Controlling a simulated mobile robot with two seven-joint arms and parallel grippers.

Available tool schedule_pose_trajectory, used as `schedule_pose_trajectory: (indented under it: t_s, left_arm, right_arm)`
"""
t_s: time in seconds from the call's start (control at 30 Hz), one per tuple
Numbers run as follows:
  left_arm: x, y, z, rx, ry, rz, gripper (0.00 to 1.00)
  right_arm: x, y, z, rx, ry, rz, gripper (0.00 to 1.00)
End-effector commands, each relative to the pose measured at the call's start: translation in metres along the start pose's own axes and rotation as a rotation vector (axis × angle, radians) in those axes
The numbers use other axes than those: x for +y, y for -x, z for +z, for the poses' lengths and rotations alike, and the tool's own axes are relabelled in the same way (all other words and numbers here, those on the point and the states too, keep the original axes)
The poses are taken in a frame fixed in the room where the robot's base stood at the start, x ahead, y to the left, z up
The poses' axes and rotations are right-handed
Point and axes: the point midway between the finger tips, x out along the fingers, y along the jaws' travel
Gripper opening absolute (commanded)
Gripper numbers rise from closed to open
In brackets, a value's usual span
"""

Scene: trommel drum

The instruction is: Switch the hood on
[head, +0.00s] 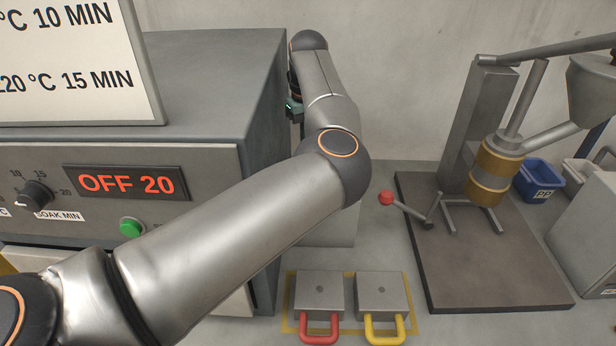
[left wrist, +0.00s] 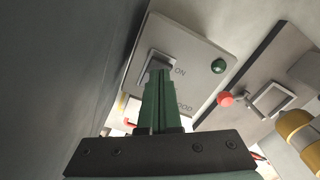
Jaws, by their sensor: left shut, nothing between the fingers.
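The hood switch panel (left wrist: 205,50) is a pale plate lettered ON and HOOD, seen in the left wrist view. It carries a switch (left wrist: 150,68) in a light frame and a dark green round lamp (left wrist: 218,66). My left gripper (left wrist: 158,72) has its green fingers shut and empty, tips over the switch. They overlap part of it, and I cannot tell whether they touch. In the head view my left arm crosses the middle and reaches behind the grey oven's right side. Only a bit of that gripper (head: 293,110) shows there. My right gripper is not in view.
The grey oven (head: 220,75) with an OFF 20 display (head: 127,183) and green button (head: 131,227) fills the left. Two metal blocks (head: 320,291) with red and yellow handles stand in front. A press stand (head: 490,250) with a red-knobbed lever (head: 387,198) is at right.

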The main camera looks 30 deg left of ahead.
Motion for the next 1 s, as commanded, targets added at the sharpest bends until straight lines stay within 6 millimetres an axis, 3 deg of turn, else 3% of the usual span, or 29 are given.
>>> schedule_pose_trajectory:
  t_s: [1.0]
  left_arm:
    - [0.000,-0.013,0.000,0.000,0.000,0.000,0.00]
  right_arm:
    - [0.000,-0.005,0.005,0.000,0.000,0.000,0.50]
